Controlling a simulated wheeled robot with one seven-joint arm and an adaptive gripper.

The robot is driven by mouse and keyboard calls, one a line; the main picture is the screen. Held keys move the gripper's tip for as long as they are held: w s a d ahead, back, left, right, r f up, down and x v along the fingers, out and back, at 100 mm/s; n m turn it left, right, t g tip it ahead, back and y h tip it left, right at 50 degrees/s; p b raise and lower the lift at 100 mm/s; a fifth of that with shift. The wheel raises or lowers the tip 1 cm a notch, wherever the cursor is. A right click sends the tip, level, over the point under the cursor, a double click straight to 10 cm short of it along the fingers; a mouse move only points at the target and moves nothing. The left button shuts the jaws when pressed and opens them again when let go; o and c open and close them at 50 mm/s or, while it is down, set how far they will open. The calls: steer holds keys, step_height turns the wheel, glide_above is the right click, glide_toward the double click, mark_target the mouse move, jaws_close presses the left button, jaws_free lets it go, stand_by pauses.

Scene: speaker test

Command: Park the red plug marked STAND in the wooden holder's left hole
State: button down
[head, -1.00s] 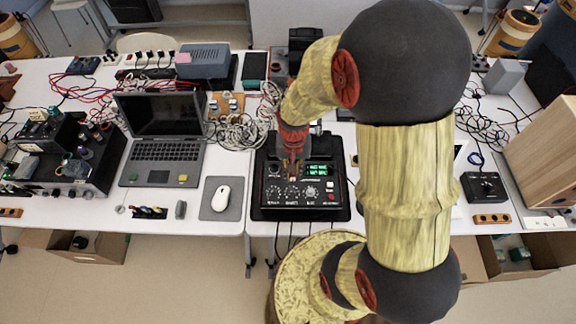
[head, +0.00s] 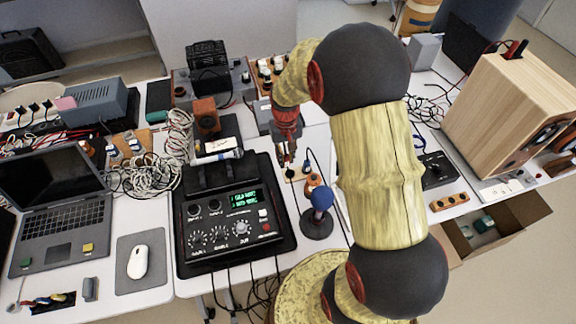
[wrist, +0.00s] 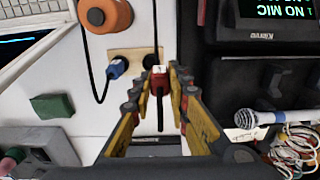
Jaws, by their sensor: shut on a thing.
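My gripper (wrist: 160,88) is shut on the red plug (wrist: 158,80), which has a white label on top. The label's writing is too small to read. A black cable hangs from the plug. The wooden holder (wrist: 124,54) lies just beyond the fingertips in the wrist view. A blue plug (wrist: 118,66) sits at one end of it, and a dark spot shows near its other end. In the head view the holder (head: 297,174) lies right of the black amplifier box, below my gripper (head: 284,162). I cannot tell the exact height of the plug above it.
The black amplifier box (head: 235,215) with a lit display stands left of the holder. A blue-topped stand (head: 320,198) is close in front. A microphone (head: 218,157) lies behind the box. A wooden speaker (head: 515,110) stands at the right. Loose cables run nearby.

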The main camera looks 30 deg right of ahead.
steer(key=shift+w+d+f+b, duration=0.1)
steer(key=shift+d+f+b, duration=0.25)
steer(key=shift+f+b, duration=0.55)
steer(key=shift+d+f+b, duration=0.3)
steer(key=shift+f+b, duration=0.25)
steer(key=shift+f, duration=0.5)
steer(key=shift+w+d+f+b, duration=0.1)
steer(key=shift+d+f+b, duration=0.25)
steer(key=shift+f+b, duration=0.55)
steer(key=shift+f, duration=0.75)
steer(key=shift+f, duration=0.2)
steer(key=c, duration=1.6)
jaws_free()
